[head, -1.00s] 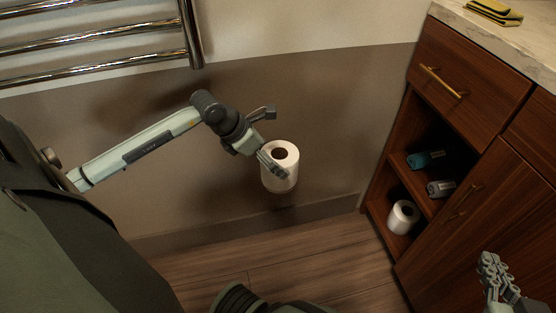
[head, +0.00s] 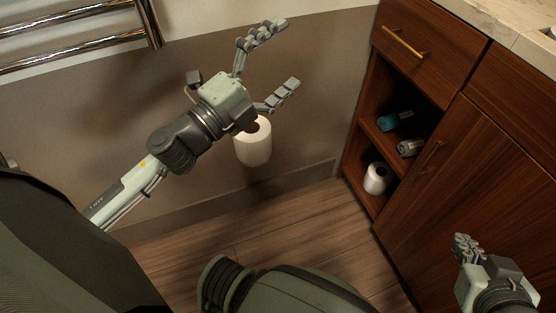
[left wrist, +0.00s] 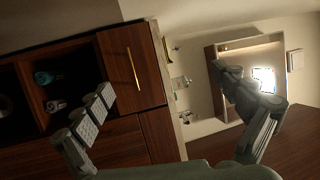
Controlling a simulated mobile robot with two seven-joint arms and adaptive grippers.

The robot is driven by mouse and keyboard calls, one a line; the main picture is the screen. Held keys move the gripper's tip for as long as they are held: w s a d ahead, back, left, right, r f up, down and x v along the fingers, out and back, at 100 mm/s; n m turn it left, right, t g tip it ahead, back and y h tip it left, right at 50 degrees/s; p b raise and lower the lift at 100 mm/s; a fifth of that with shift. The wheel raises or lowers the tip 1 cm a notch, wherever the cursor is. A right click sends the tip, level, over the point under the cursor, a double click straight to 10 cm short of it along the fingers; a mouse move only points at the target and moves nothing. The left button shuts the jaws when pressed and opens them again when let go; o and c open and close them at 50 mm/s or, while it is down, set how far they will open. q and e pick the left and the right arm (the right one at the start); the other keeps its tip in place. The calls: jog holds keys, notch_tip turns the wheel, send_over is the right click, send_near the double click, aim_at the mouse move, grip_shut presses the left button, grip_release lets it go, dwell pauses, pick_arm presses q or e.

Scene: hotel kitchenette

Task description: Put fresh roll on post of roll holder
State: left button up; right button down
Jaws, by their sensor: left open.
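A white toilet roll (head: 253,148) stands upright against the wall in the head view, its core hole facing up. The roll holder and its post are hidden, so I cannot see how the roll is supported. My left gripper (head: 284,56) is wide open and empty, above and to the right of that roll, with its lower finger and palm near the roll's top edge. The left wrist view shows its fingers spread (left wrist: 165,82) with nothing between them. A second white roll (head: 377,178) stands in the cabinet's lower cubby. My right gripper (head: 466,246) is low at right; its finger opening is unclear.
A wooden cabinet (head: 450,170) with open shelves fills the right side. A chrome towel rail (head: 75,55) is at upper left. The wood floor (head: 290,235) is clear.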

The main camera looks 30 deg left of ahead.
pick_arm(q)
jog(key=s+a+f+n+g+y, duration=0.25)
jog(key=f+n+g+y, duration=0.45)
jog(key=f+n, duration=0.8)
jog(key=s+d+f+n+g+h, duration=0.1)
jog(key=s+d+f+n+g, duration=0.1)
jog(key=s+d+f+n, duration=0.1)
jog(key=s+d+f, duration=0.1)
jog(key=s+d, duration=0.1)
jog(key=shift+s+d, duration=0.15)
jog(key=shift+d, duration=0.25)
pick_arm(e)
jog(key=shift+a, duration=0.1)
